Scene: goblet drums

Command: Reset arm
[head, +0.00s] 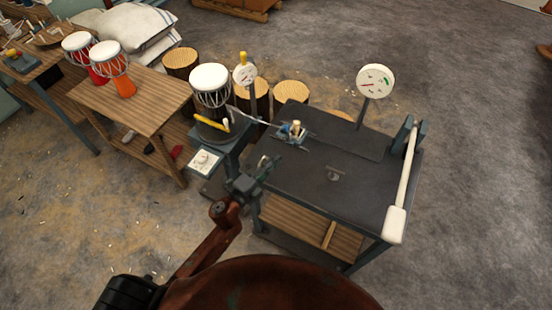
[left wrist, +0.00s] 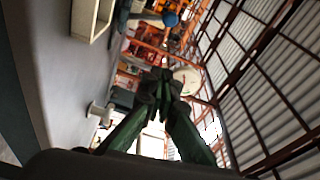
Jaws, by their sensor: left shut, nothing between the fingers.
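My left arm comes in from the bottom left in the head view. Its gripper (head: 268,165) is at the left front edge of the dark-topped table (head: 305,190); I cannot tell whether it touches the top. In the left wrist view the green fingers (left wrist: 163,85) meet at their tips, with nothing held between them. My right gripper is not in view.
A dark drum with a white head (head: 210,78) stands on a blue-grey stand left of the table. An orange drum (head: 122,82) and a red drum (head: 98,72) stand on a wooden bench (head: 150,105). A round gauge (head: 376,80) and white-ended lever (head: 397,220) occupy the table's right side.

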